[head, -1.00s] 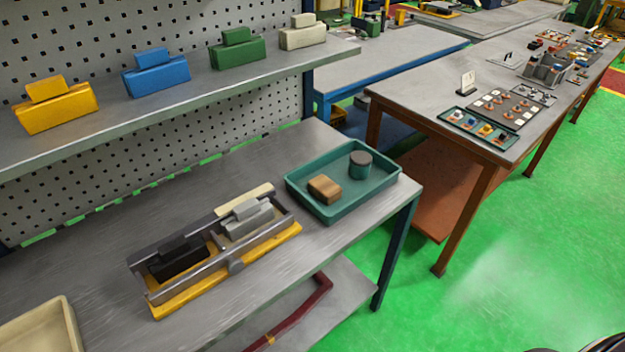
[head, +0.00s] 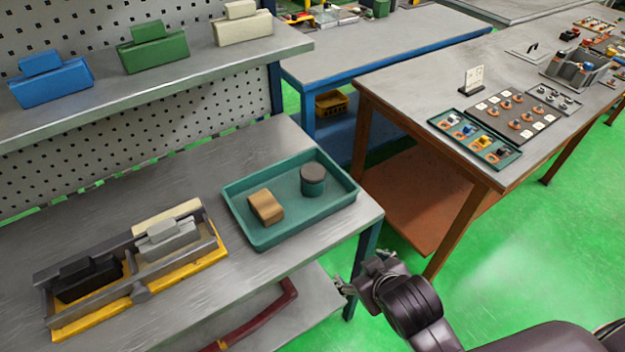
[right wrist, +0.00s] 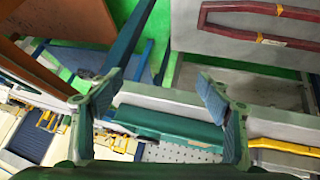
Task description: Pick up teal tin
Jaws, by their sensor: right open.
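The teal tin (head: 313,180) is a short round can with a dark grey lid. It stands upright in the right part of a teal tray (head: 262,236) on the grey workbench in the head view. My right gripper (head: 362,275) is beside the bench's front right corner, apart from the tin and to its lower right. The right wrist view shows its two fingers (right wrist: 160,98) spread with nothing between them. That view shows the outside of the teal tray (right wrist: 170,128), and I cannot make out the tin there. My left gripper is not in view.
A tan block (head: 266,207) lies in the tray left of the tin. A yellow-based fixture (head: 140,290) with dark and grey blocks stands left of the tray. A shelf (head: 160,88) with coloured blocks overhangs the back. A brown-legged table (head: 420,90) stands at right.

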